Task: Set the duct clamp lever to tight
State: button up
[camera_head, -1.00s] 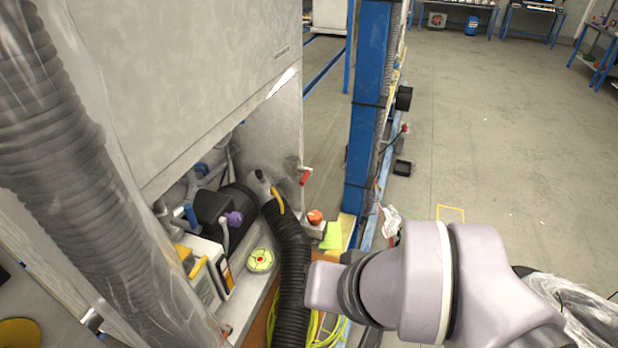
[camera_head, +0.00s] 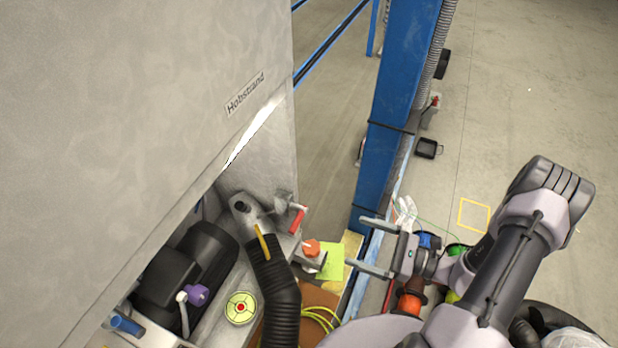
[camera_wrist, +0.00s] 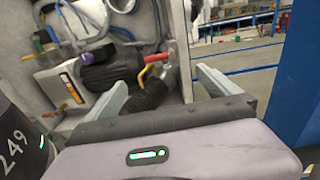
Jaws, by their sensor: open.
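The duct clamp lever appears to be the yellow lever (camera_head: 262,242), on the collar where the black corrugated duct (camera_head: 278,302) meets a grey pipe stub (camera_head: 247,212). It slants across the collar; I cannot tell its setting by name. My gripper (camera_head: 358,241) is open and empty, to the right of the lever and apart from it, fingers pointing left. In the wrist view the yellow lever (camera_wrist: 144,74) and part of the duct (camera_wrist: 150,96) show between the open fingers (camera_wrist: 163,90), farther off.
A red-handled valve (camera_head: 297,220) sits just right of the collar. An orange knob (camera_head: 311,247) and a green note (camera_head: 332,262) lie between duct and gripper. A blue post (camera_head: 395,110) stands behind the gripper. A grey cabinet panel (camera_head: 130,120) overhangs at left. A purple knob (camera_head: 197,295) is left.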

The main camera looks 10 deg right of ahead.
aim_at(300, 219)
jog(key=shift+m+t, duration=0.3)
jog(key=x, duration=0.5)
jog(key=b+x, duration=0.1)
jog(key=x, duration=0.5)
jog(key=b+x, duration=0.1)
jog(key=x, duration=0.5)
jog(key=shift+s+a+f, duration=0.1)
jog(key=shift+a+f, duration=0.15)
jog(key=shift+a, duration=0.05)
jog(key=shift+c, duration=0.4)
jog(key=c, duration=2)
